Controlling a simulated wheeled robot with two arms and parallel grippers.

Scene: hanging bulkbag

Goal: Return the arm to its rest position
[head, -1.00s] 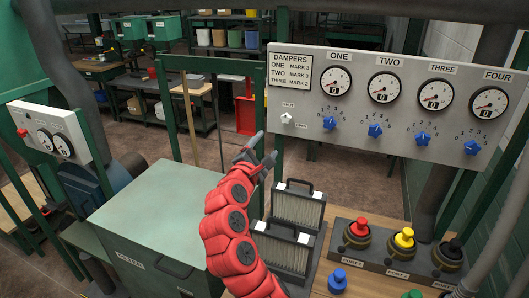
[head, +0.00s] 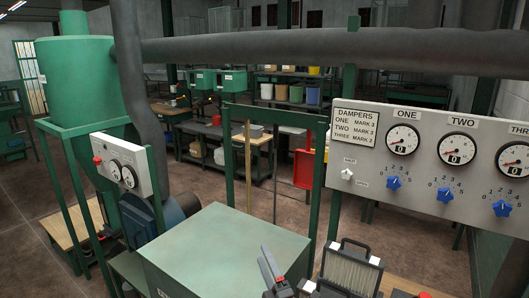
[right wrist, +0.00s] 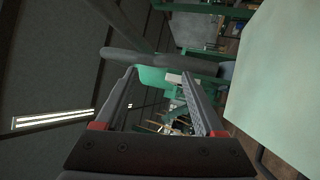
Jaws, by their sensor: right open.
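Most of the right arm is below the head view's edge. My left gripper is in neither view. The damper panel (head: 360,165) with gauges and blue knobs stands to the right, apart from the gripper.
A black-framed filter case (head: 350,270) stands right of the gripper. A small gauge box (head: 120,165) and a green hopper (head: 75,80) are at left. A grey pipe (head: 250,48) crosses above.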

